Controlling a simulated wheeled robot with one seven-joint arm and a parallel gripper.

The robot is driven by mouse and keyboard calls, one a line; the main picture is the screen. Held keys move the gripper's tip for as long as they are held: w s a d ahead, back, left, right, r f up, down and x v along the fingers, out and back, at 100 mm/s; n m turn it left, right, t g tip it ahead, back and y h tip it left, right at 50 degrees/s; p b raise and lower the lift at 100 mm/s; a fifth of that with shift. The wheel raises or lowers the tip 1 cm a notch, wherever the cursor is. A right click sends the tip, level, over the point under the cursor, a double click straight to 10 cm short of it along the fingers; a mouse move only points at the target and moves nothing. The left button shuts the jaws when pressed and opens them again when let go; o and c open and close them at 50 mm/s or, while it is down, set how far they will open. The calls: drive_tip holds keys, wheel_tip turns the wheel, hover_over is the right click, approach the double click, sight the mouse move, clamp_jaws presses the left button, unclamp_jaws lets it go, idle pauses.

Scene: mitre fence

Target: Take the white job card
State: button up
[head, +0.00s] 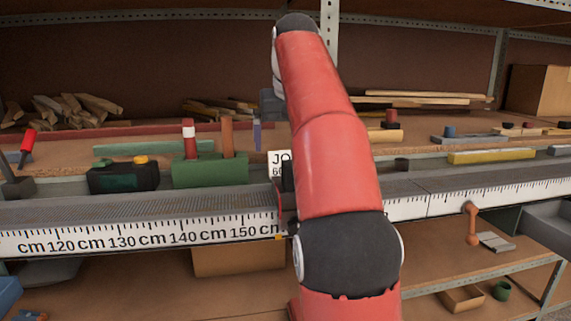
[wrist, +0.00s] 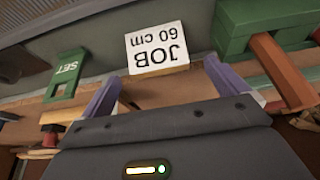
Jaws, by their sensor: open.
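The white job card (wrist: 157,48) reads "JOB 60 cm" and appears upside down in the wrist view, with a tan wooden strip along its near edge. In the head view the card (head: 278,160) shows only in part, just left of my red arm, which hides the rest. My gripper (wrist: 161,74) is open, its two purple fingers spread to either side of the card's near edge. Nothing is held, and I cannot tell whether a finger touches the card. In the head view one purple finger shows above and left of the card; the other is hidden.
A green block (head: 210,172) with upright red and brown sticks stands close left of the card. A black and green device (head: 122,177) is farther left. A green SET tag (wrist: 66,76) lies beside the gripper. The ruled fence (head: 130,237) runs along the front.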

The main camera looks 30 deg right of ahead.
sight(286, 152)
drive_tip(key=shift+x, duration=2.75)
drive_tip(key=shift+s, duration=0.1)
